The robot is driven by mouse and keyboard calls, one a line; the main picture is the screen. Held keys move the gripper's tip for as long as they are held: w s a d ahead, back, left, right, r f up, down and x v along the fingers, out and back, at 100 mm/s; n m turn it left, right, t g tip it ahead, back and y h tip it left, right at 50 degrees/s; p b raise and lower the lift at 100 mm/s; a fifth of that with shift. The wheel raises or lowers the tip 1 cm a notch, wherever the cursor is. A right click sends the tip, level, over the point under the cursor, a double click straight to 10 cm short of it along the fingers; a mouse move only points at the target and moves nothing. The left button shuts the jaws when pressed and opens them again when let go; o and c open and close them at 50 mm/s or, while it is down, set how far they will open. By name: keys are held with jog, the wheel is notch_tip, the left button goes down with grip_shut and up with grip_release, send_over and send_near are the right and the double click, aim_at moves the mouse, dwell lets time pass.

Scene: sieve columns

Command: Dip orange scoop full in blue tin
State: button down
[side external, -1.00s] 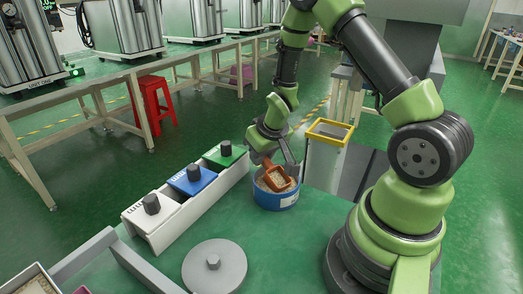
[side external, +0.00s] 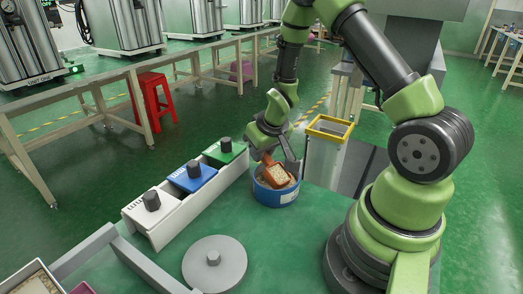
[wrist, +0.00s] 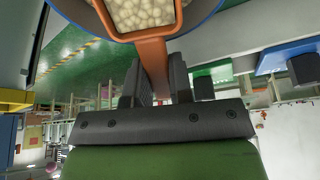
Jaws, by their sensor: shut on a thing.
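The blue tin (side external: 278,197) stands on the green bench top and holds pale grainy material. The orange scoop (side external: 280,178) is in the tin's mouth, tilted, with pale grains in its bowl. My gripper (side external: 281,157) is above the tin, shut on the scoop's handle. In the wrist view, the scoop (wrist: 153,48) runs up from between my gripper's fingers (wrist: 155,85), and its bowl is filled with round pale beads. The tin's blue rim (wrist: 206,22) curves behind the bowl. The scoop's underside is hidden.
A white rack (side external: 192,204) with white, blue and green knobbed blocks stands left of the tin. A grey round lid (side external: 214,264) lies in front. A yellow-rimmed container (side external: 329,128) is at the back right. Bench between lid and tin is clear.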

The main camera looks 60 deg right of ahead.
jog(key=shift+w+r+g, duration=0.1)
jog(key=shift+r+g, duration=0.2)
jog(key=shift+r, duration=0.6)
jog(key=shift+r+g+y, duration=0.35)
jog(key=shift+r+g, duration=0.4)
jog(key=shift+r, duration=1.1)
jog(key=shift+r+g+y, duration=0.35)
jog(key=shift+r+g, duration=0.4)
jog(key=shift+r, duration=1.05)
